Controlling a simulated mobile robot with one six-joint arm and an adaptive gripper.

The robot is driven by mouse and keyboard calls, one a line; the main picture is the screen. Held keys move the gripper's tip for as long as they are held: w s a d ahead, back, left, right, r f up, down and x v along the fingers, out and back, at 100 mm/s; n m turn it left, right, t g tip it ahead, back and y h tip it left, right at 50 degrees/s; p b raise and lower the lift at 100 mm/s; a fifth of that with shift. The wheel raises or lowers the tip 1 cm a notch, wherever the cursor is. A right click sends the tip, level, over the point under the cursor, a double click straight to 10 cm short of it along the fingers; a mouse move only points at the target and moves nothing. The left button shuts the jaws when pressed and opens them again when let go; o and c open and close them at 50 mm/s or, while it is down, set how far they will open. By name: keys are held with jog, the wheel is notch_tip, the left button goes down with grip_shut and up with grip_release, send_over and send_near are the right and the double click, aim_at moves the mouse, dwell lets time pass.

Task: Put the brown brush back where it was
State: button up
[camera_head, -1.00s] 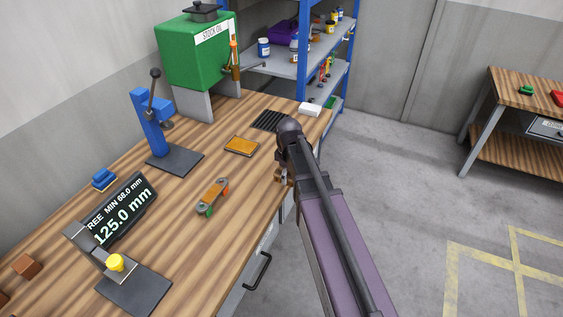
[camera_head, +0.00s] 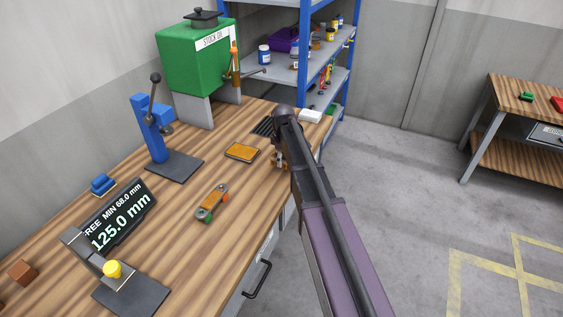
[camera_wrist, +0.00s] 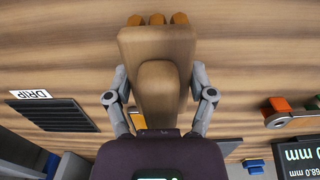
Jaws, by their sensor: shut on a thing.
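The brown brush (camera_wrist: 157,45) fills the upper middle of the wrist view, with several orange-brown tips at its top edge. My gripper (camera_wrist: 159,78) is shut on it, one finger on each side. In the head view my gripper (camera_head: 279,158) is over the right edge of the wooden bench (camera_head: 165,225), and the brush is mostly hidden by my arm. I cannot tell whether the brush touches the bench. A dark slatted drip tray (camera_wrist: 52,115) with a DRIP label (camera_wrist: 31,94) lies left of the brush in the wrist view; my arm partly covers the tray (camera_head: 262,127) in the head view.
A blue lever press (camera_head: 152,125), a green oil tank (camera_head: 195,62) and a gauge display (camera_head: 118,222) stand on the bench.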

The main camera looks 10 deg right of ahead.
jog(key=shift+w+f, duration=0.1)
jog(key=shift+w, duration=0.9)
jog(key=shift+w, duration=0.65)
notch_tip(320, 180, down, 4)
jog(key=b, duration=0.3)
jog(key=shift+b, duration=0.4)
jog(key=shift+d, duration=0.1)
jog(key=o, duration=0.9)
jog(key=shift+o, duration=0.2)
jog(key=shift+r, duration=0.25)
notch_tip(320, 180, up, 12)
jog(key=p, duration=1.2)
